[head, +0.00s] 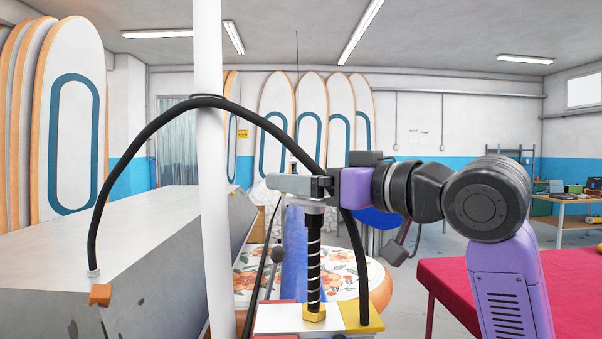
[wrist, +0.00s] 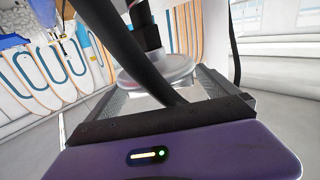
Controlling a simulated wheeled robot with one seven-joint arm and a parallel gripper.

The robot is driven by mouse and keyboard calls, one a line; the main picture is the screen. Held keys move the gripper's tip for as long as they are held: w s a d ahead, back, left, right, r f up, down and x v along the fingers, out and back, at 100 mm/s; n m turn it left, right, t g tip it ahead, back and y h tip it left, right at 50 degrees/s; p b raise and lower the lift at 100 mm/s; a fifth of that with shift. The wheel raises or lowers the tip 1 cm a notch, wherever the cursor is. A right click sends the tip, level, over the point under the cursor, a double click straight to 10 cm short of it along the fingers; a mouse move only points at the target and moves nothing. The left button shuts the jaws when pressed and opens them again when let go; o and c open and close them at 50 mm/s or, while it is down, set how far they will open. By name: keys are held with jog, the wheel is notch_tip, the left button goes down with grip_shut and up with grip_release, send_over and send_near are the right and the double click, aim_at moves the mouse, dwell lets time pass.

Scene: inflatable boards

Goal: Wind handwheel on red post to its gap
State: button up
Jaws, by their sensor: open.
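My gripper (head: 297,186) is at the top of a dark threaded upright (head: 313,255) in the head view. In the wrist view its two grey fingers are spread apart, with a pale round disc (wrist: 150,82), which looks like the handwheel, between or just beyond them. I cannot tell whether they touch it. A pale collar (head: 313,206) shows directly under the fingers in the head view. A gold hex nut (head: 314,313) sits at the upright's foot. The gap is not clear in either view, and I cannot make out a red post.
A white pole (head: 212,190) stands left of my gripper. A black hose (head: 115,160) arches behind the fingers. A red-topped table (head: 490,285) is at right, a large grey box (head: 120,250) at left.

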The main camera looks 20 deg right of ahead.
jog(key=shift+x, duration=1)
jog(key=shift+c, duration=0.2)
jog(key=c, duration=1.3)
jog(key=shift+m+h, duration=0.3)
jog(key=shift+h, duration=0.2)
